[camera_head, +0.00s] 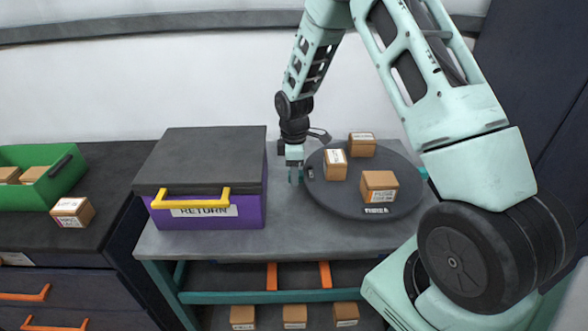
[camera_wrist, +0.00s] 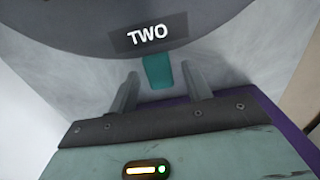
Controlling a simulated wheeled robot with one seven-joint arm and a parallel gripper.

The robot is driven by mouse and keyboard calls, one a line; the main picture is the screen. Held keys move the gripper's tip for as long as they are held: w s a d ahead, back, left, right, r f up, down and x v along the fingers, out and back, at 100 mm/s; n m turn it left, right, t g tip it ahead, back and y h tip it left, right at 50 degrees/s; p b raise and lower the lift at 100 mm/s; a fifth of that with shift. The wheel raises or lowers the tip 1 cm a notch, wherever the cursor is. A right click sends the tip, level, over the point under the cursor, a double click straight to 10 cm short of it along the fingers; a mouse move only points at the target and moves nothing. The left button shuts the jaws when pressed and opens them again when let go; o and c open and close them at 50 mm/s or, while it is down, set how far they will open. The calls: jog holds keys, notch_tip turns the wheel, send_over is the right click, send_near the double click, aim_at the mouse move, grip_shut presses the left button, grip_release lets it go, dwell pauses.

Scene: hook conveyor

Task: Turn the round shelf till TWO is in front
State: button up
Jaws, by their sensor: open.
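The round shelf (camera_head: 345,197) is a dark grey disc on the grey table, with several small brown boxes on it. In the head view its THREE label (camera_head: 377,210) faces the front. The TWO label (camera_wrist: 147,36) shows on its rim in the wrist view, just beyond my fingers; in the head view a small unreadable label (camera_head: 310,173) is on the left side. My gripper (camera_head: 296,177) points down at the shelf's left edge. Its fingers (camera_wrist: 163,86) are apart, with a teal piece between them near the rim; I cannot tell whether they touch it.
A purple RETURN box (camera_head: 208,207) with a dark lid and yellow handle stands left of my gripper. A green tray (camera_head: 60,178) and a loose box (camera_head: 73,211) are on the left counter. The table's front strip (camera_head: 290,240) is clear. Several boxes stand below.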

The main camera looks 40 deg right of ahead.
jog(key=shift+f, duration=0.1)
grip_shut()
jog(key=shift+s+a, duration=0.1)
jog(key=shift+s, duration=0.05)
